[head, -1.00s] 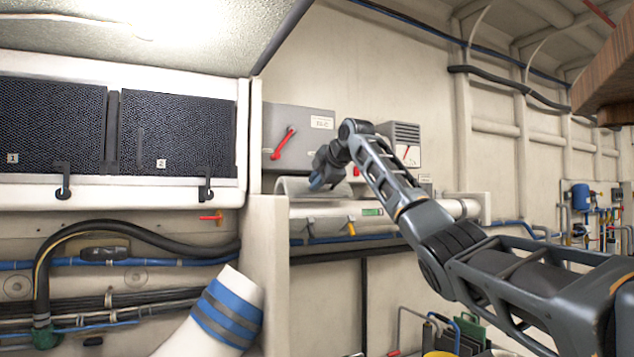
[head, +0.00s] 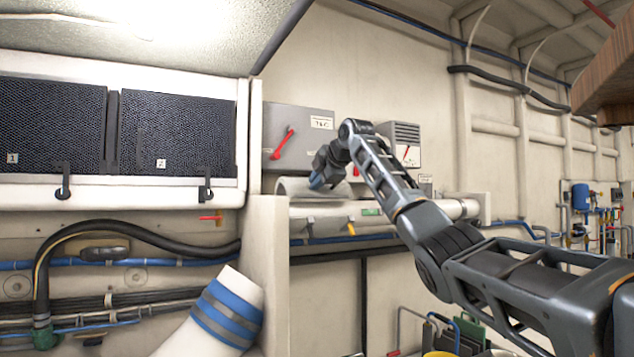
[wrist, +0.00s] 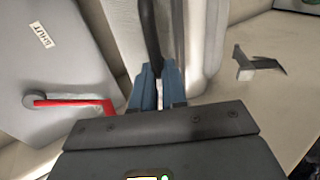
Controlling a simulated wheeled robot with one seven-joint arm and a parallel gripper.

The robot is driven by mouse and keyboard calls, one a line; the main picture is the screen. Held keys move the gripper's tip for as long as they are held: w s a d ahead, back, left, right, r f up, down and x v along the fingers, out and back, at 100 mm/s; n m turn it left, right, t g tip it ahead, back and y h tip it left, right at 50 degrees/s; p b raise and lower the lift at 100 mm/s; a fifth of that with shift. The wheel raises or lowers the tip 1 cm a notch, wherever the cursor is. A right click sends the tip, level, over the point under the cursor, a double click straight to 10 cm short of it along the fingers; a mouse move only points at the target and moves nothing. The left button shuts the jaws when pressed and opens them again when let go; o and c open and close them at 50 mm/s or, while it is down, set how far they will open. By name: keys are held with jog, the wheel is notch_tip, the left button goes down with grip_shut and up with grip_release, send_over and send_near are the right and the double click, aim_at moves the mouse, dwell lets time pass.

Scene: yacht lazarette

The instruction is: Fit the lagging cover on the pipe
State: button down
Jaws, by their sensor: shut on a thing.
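The lagging cover (head: 297,187) is a pale grey curved half-shell, seen in the head view at the left end of the pipe. The pipe (head: 456,208) is pale and runs level along the wall to the right. My gripper (head: 319,181) is at the cover's upper side, shut on it. In the wrist view, the blue fingertips (wrist: 159,88) close on an edge beside a pale rounded surface (wrist: 201,40). The cover appears just above or on the pipe; I cannot tell whether they touch. My gripper and wrist hide part of the cover.
A grey switch box (head: 300,125) with a red handle (head: 283,143) is on the wall behind my gripper. A vented box (head: 402,143) is to its right. A white upright panel (head: 264,260) stands left of the pipe.

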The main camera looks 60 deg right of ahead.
jog(key=shift+f+b, duration=0.75)
jog(key=shift+f, duration=1.95)
dwell(2.0)
jog(key=c, duration=1.1)
grip_release()
jog(key=shift+f, duration=0.1)
jog(key=b+v, duration=0.2)
jog(key=v, duration=0.6)
jog(key=shift+d, duration=0.1)
